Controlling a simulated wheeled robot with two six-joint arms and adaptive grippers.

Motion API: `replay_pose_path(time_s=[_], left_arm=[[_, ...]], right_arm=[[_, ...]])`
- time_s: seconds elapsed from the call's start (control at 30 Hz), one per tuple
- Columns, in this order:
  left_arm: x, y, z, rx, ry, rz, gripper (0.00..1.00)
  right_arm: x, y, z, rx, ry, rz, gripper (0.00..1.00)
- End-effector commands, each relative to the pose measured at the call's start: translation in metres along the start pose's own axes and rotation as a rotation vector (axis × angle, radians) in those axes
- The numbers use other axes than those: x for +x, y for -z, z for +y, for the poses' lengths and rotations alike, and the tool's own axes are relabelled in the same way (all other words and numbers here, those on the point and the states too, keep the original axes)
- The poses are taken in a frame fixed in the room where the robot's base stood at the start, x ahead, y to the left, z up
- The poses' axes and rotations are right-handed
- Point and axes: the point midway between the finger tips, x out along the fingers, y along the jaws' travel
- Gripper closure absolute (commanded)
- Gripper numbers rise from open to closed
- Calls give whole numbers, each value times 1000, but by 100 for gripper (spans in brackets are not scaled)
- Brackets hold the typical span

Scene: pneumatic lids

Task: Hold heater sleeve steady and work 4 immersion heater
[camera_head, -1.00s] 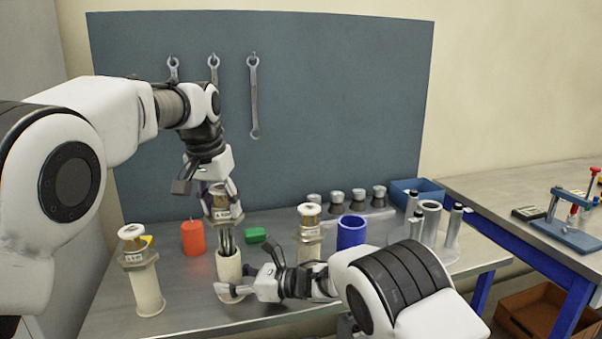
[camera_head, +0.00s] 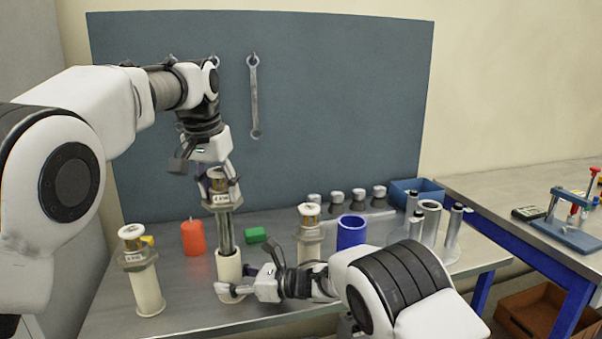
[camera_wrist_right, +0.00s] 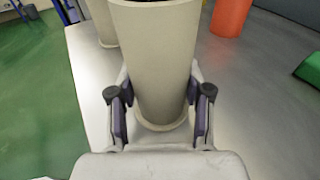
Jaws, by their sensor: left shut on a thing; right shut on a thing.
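The heater sleeve (camera_head: 229,266) is a cream, upright cylinder near the front of the bench. My right gripper (camera_head: 240,289) is shut on its lower part; the right wrist view shows a finger on each side of the sleeve (camera_wrist_right: 152,60). An immersion heater (camera_head: 225,225) with a labelled hexagonal head and long metal rods stands above the sleeve. My left gripper (camera_head: 216,180) is shut on its head. The rods' lower ends are hidden in or behind the sleeve's top. Two other heaters stand in cream sleeves, one at left (camera_head: 140,262), one at right (camera_head: 309,235).
A red cylinder (camera_head: 193,238) and a green block (camera_head: 256,235) sit behind the sleeve. A blue cylinder (camera_head: 351,232), metal posts (camera_head: 430,215) and a blue bin (camera_head: 417,190) stand to the right. Wrenches (camera_head: 254,97) hang on the back panel.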

Motion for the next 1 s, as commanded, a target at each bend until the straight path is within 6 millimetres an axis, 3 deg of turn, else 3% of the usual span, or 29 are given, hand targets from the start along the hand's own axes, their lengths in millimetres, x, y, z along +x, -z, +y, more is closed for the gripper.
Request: replay_pose_path(time_s=[1.0], left_arm=[[-27, 7, 0, 0, 1, 4, 86]], right_arm=[[0, 2, 1, 2, 0, 4, 81]])
